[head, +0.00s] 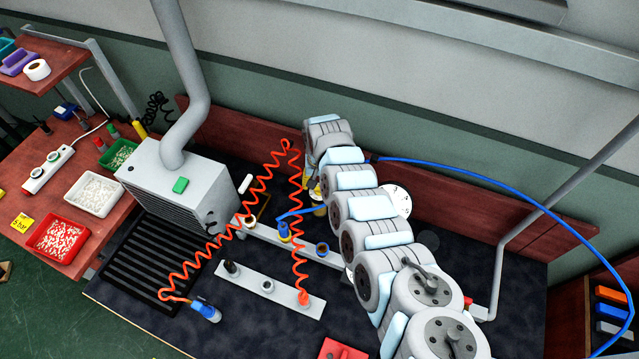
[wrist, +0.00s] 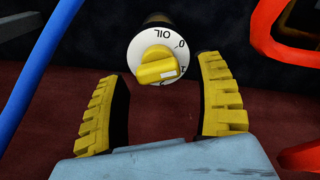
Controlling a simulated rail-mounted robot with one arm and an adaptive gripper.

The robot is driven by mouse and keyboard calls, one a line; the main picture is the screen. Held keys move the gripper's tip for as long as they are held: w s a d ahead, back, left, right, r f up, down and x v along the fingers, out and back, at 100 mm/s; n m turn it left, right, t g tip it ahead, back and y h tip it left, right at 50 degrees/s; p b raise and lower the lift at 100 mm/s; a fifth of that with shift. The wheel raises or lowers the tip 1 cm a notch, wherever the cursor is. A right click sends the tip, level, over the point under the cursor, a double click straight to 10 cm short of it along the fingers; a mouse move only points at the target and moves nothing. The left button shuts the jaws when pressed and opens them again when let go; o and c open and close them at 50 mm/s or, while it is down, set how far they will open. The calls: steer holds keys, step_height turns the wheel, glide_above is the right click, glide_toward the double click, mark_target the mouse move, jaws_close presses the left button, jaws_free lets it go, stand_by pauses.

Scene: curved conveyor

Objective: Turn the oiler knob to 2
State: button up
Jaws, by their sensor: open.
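The oiler knob (wrist: 155,66) is in the upper middle of the wrist view. It has a yellow grip on a white dial (wrist: 142,47) marked "OIL" and "0". A white mark on the grip faces the right side of the dial, by a small marking that I cannot read surely. My gripper (wrist: 161,70) is open, its yellow ridged fingers to the left and right of the knob with gaps on both sides. In the head view my arm hides the knob, and the gripper is mostly hidden at the arm's far end.
A blue hose (wrist: 40,65) runs along the left of the wrist view, and a red-orange loop (wrist: 262,30) is at the right. In the head view a coiled orange hose (head: 240,195) and a grey box (head: 165,180) stand left of my arm.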

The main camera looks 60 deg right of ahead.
steer(key=shift+c, duration=0.3)
steer(key=c, duration=1.1)
steer(key=shift+w+a+f+m, duration=0.1)
steer(key=shift+m, duration=0.7)
steer(key=shift+c, duration=0.2)
steer(key=o, duration=1.2)
